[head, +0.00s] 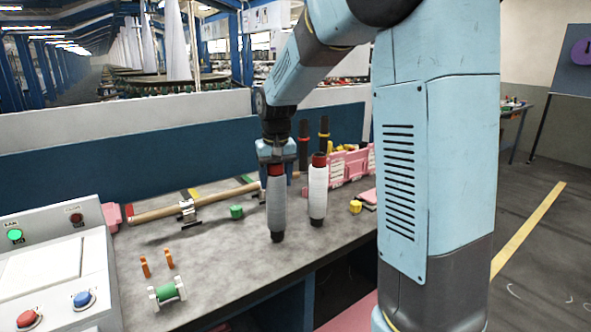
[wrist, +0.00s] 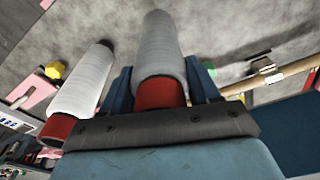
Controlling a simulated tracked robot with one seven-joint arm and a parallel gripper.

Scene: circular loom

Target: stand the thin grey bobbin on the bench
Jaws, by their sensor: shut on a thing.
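The thin grey bobbin (head: 277,205) is upright in my gripper (head: 277,170), with its dark foot at or just above the bench (head: 215,255); I cannot tell whether it touches. In the wrist view the jaws (wrist: 160,88) are shut on its red top end, and the grey winding (wrist: 158,42) points away from the camera toward the bench. A whiter bobbin (head: 318,192) with a red top stands upright on the bench just to the right, apart from the held one. It also shows at the left of the wrist view (wrist: 82,82).
A green piece (head: 236,212) and a wooden rod (head: 160,211) lie to the left. A yellow piece (head: 355,207) and a pink rack (head: 350,165) are to the right. A green spool (head: 168,292), orange pegs and a control box (head: 60,270) are near front left. The bench between is bare.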

